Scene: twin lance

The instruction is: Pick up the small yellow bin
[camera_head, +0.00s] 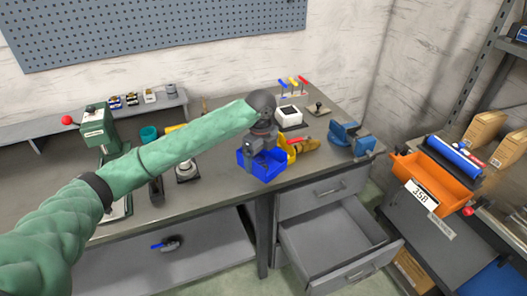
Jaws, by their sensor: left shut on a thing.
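A small yellow bin (290,148) stands on the workbench, partly hidden behind a blue bin and my left wrist. My left gripper (251,164) comes down over the blue bin (266,172), near the bench's front edge. Its dark fingers reach into the blue bin and appear shut on its wall; the exact contact is hard to see. The yellow bin is just right of and behind the gripper, apart from the visible fingers. My right gripper is not in view.
A white box (289,116) is behind. A green drill press (100,130) is at left. An open drawer (335,245) juts out below the bench. An orange bin (432,180) is at right.

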